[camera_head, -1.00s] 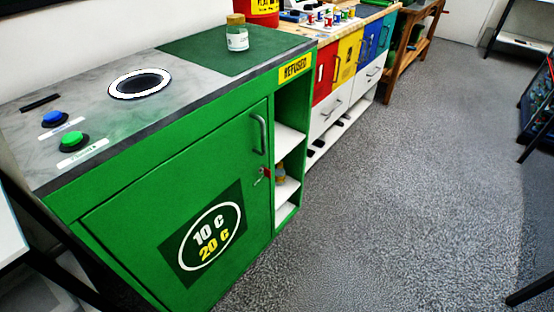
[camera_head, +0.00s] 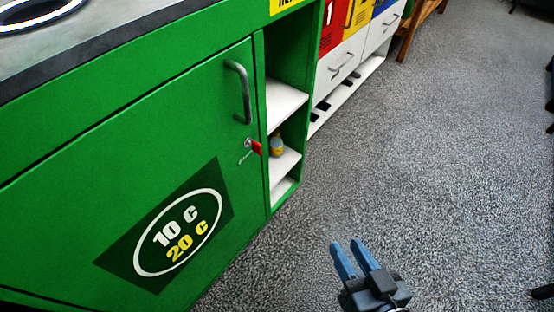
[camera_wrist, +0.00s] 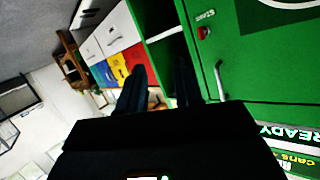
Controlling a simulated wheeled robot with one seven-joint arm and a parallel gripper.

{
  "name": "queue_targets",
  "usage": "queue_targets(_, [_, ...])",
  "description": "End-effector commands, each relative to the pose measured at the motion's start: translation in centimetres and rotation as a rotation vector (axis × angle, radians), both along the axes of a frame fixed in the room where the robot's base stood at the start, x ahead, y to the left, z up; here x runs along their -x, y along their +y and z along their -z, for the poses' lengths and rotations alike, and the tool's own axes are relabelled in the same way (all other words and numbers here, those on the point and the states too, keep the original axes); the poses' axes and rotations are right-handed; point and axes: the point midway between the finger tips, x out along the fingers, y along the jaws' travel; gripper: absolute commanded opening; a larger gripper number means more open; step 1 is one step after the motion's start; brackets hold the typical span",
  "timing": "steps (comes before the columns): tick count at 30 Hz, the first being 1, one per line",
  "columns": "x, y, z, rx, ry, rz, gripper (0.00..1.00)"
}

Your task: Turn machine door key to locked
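The machine door (camera_head: 120,170) is a green panel that looks shut, with a grey bar handle (camera_head: 240,92) at its upper right. A red key (camera_head: 256,147) sits in the lock below the handle, near the door's right edge. The key also shows in the wrist view (camera_wrist: 204,32), near the top. My gripper (camera_head: 348,244) has blue fingers with a gap between them. It is empty, over the floor to the right of the machine and apart from the key. It also shows in the wrist view (camera_wrist: 161,68).
Open white shelves (camera_head: 285,100) stand right of the door, with a small yellowish container (camera_head: 277,146) on one. A white drawer unit (camera_head: 340,68) with coloured fronts stands beyond. The grey floor (camera_head: 430,150) to the right is clear.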

Motion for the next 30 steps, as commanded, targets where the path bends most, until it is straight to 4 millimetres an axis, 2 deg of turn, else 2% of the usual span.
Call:
queue_targets(1, [-2.6, 1.0, 2.0, -0.012, -0.021, -0.044, 0.34])
queue_targets(4, [-6.7, 3.1, 3.2, -0.027, -0.059, -0.145, 0.34])
queue_targets(8, [-11.6, 5.7, 3.6, -0.036, -0.129, -0.289, 0.34])
queue_targets(12, [-16.0, 8.0, 2.9, -0.032, -0.219, -0.440, 0.34])
queue_targets(15, [-18.1, 9.2, 1.8, -0.026, -0.282, -0.530, 0.34])
queue_targets(18, [-19.5, 10.0, 0.9, -0.018, -0.329, -0.594, 0.34])
queue_targets(26, [-21.0, 11.3, -0.3, -0.011, -0.373, -0.653, 0.34])
queue_targets(30, [-22.2, 12.9, -0.3, -0.010, -0.373, -0.653, 0.34])
